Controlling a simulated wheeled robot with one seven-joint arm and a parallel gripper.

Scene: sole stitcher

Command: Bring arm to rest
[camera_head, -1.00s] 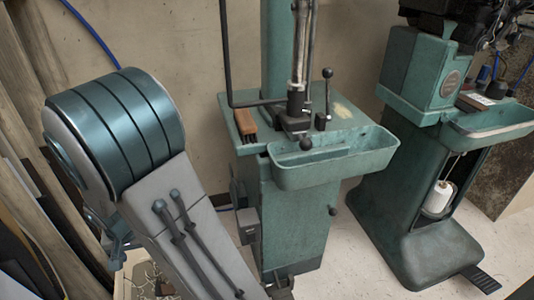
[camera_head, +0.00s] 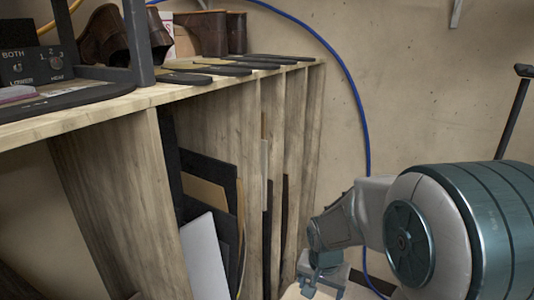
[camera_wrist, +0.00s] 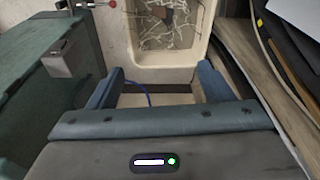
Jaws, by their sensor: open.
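My gripper (camera_wrist: 160,82) shows in the wrist view with its two blue-grey fingers spread apart and nothing between them. It points down over the floor, close to a pale bin (camera_wrist: 165,70) holding white thread-like scraps. In the head view my arm (camera_head: 440,235) is at the lower right, folded, with its wrist part (camera_head: 325,250) low beside the wooden rack. The fingertips are not clear in the head view.
The wooden rack (camera_head: 110,190) with upright sheets (camera_head: 207,255) fills the left and middle. Shoes (camera_head: 105,40) and dark flat pieces (camera_head: 185,78) lie on its top. A blue cable (camera_head: 362,110) hangs on the wall. A green machine body (camera_wrist: 40,95) stands left in the wrist view.

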